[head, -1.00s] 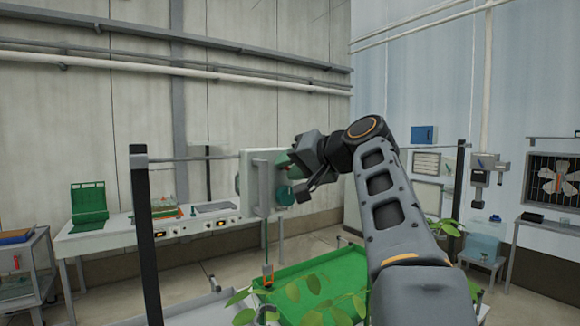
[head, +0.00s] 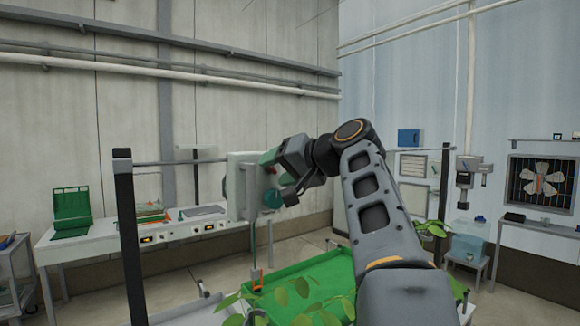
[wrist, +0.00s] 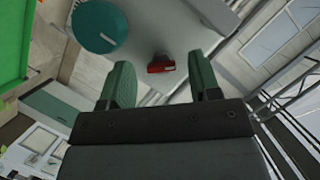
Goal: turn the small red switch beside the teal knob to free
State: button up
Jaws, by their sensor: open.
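The small red switch (wrist: 161,63) shows in the wrist view on a pale panel (wrist: 180,30), just beyond and between my fingertips. The teal knob (wrist: 99,27) is beside it, to its left in that view. My gripper (wrist: 163,82) is open, with its green fingers apart and nothing between them; it does not look to be touching the switch. In the head view the teal knob (head: 273,199) shows on the panel box (head: 236,186), and my gripper (head: 279,177) is right at the box's front. The switch is hidden there or too small to make out.
The box hangs on a frame with a dark post (head: 130,240) at the left. A green tray (head: 325,275) with leafy plants lies below my arm. A white bench (head: 85,243) stands behind, along the wall.

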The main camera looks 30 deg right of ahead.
jog(key=v, duration=1.3)
jog(key=shift+s+b, duration=0.35)
